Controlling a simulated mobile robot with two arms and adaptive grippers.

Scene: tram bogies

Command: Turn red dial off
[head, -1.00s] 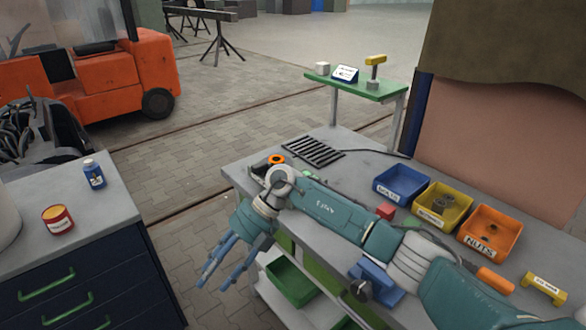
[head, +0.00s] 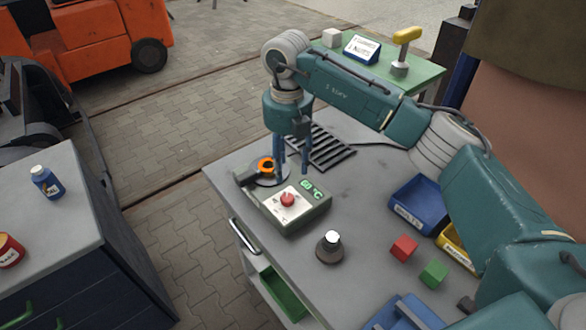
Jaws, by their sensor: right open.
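The red dial (head: 287,200) sits on the white face of a grey-green control box (head: 302,213) on the workbench. The box has a small green lit display (head: 308,187). My right gripper (head: 290,166) points down above the back of the box, behind the dial and close to the orange ring. Its blue fingers are apart and hold nothing. I cannot tell whether the fingertips touch anything. My left gripper is not in view.
A dark grille (head: 325,147) lies behind the box. In front are a round knob-like metal piece (head: 329,246), a red cube (head: 403,248) and a green cube (head: 433,273). A blue bin (head: 418,205) stands right. A green shelf (head: 425,72) is behind.

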